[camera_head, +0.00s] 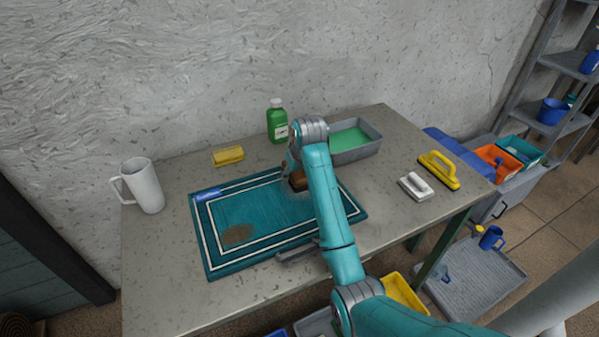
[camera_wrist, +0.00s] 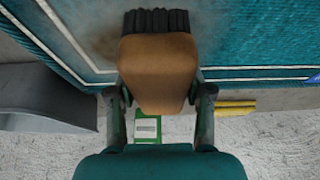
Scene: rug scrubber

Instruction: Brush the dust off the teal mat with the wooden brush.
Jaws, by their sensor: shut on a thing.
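The teal mat (camera_head: 268,210) with white border lines lies flat on the table. A brown dust patch (camera_head: 237,235) shows on its front left part. A faint brownish smudge (camera_wrist: 105,40) shows beside the brush in the wrist view. My gripper (camera_head: 290,178) is over the back right part of the mat and partly hidden by my arm. In the wrist view my gripper (camera_wrist: 160,100) is shut on the wooden brush (camera_wrist: 158,70), one finger on each side of its brown block. Its dark bristles (camera_wrist: 155,22) point toward the mat; I cannot tell if they touch.
On the grey table (camera_head: 165,290) stand a white pitcher (camera_head: 143,186), a yellow sponge (camera_head: 228,156), a green bottle (camera_head: 277,121) and a grey tray (camera_head: 372,148) with green liquid. A white brush (camera_head: 415,186) and a yellow-handled tool (camera_head: 440,170) lie at right. The table's front left is clear.

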